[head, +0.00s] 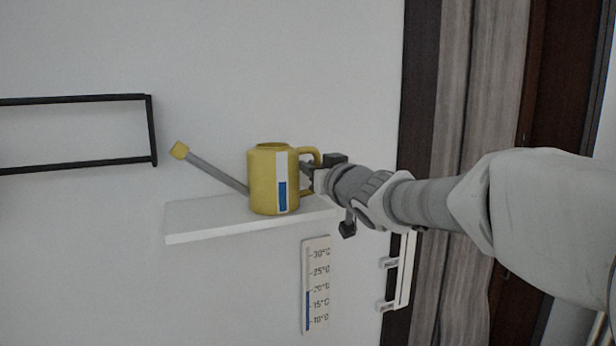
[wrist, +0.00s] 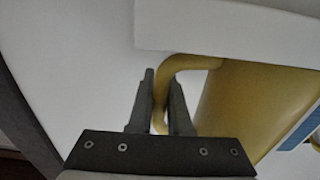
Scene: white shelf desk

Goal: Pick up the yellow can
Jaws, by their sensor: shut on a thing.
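The yellow can (head: 262,182) is a watering can with a grey spout, a yellow tip and a white and blue label. It stands upright at the white shelf (head: 205,222) in the head view; I cannot tell whether it still rests on it. My gripper (head: 308,174) comes from the right at the can's handle. In the wrist view my gripper (wrist: 160,100) has its two fingers either side of the yellow handle (wrist: 178,66), shut on it. The can's body (wrist: 258,100) is to the right of the fingers. The fingers hide part of the handle.
The white shelf also shows in the wrist view (wrist: 230,28), close to the can. A thermometer (head: 316,286) hangs on the wall below the shelf. A black frame rack (head: 153,130) is at the upper left. A grey curtain (head: 468,80) hangs at the right.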

